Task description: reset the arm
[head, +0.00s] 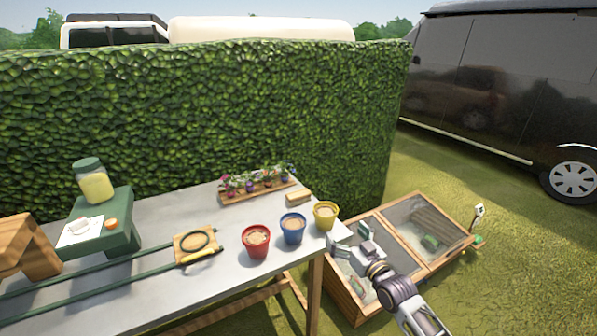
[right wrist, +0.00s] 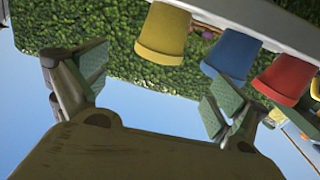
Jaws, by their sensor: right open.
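My right gripper (head: 352,243) is open and empty in the head view, just off the table's right end, below and right of the yellow pot. In the right wrist view its two padded fingers (right wrist: 150,88) stand wide apart with nothing between them. The picture there is upside down, and the yellow pot (right wrist: 163,34), blue pot (right wrist: 231,53) and red pot (right wrist: 286,77) appear beyond the fingers, apart from them. My left gripper does not show in either view.
The grey table (head: 180,285) holds a red pot (head: 256,241), blue pot (head: 292,228), yellow pot (head: 325,215), flower tray (head: 258,193) and green stand (head: 104,225). A wooden cold frame (head: 447,262) stands under and beside my right arm. A hedge (head: 200,120) rises behind.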

